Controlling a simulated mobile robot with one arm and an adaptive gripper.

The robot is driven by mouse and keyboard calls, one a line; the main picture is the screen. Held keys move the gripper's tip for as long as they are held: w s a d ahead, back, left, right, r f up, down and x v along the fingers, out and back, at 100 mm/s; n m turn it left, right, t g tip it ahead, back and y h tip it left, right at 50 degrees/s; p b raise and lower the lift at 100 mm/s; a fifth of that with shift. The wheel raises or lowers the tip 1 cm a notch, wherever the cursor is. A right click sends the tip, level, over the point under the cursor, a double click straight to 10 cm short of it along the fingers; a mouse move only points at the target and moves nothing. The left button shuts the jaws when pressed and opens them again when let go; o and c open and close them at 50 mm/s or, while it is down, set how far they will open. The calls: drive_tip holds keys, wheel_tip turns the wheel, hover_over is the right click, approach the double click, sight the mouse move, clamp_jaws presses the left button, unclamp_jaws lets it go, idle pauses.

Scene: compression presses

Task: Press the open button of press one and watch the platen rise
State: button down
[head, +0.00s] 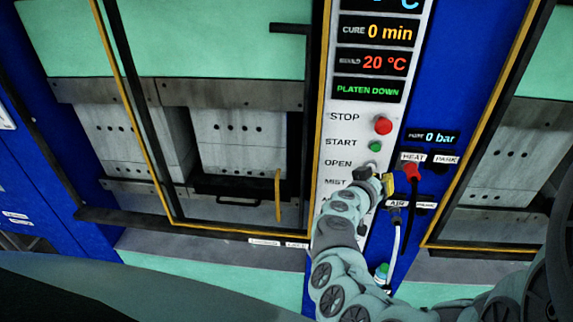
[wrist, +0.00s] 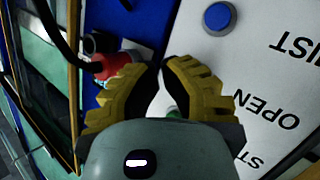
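Press one's control panel (head: 345,128) shows in the head view with the labels STOP, START, OPEN and MIST. The OPEN label (wrist: 265,108) also shows, upside down, in the wrist view. The open button cannot be made out clearly and is at least partly hidden by my gripper. The display (head: 368,90) reads "PLATEN DOWN". The platen area (head: 238,130) shows pale blocks behind a yellow-edged guard frame. My gripper (head: 388,184) is at the panel's right edge near the OPEN row. Its yellow fingertips (wrist: 161,67) look together, holding nothing; contact with the panel cannot be told.
A red stop button (head: 383,125) and green start button (head: 376,146) sit above. A blue button (wrist: 218,17) is by the MIST label. A red plug (head: 411,170) and hoses hang close right of my gripper. Another press (head: 505,150) stands at right.

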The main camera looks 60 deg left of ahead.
drive_tip(key=c, duration=1.7)
unclamp_jaws()
clamp_jaws()
drive_tip(key=shift+w+a, duration=0.1)
drive_tip(key=shift+a, duration=0.05)
drive_tip(key=shift+w+a, duration=0.2)
drive_tip(key=shift+a, duration=0.05)
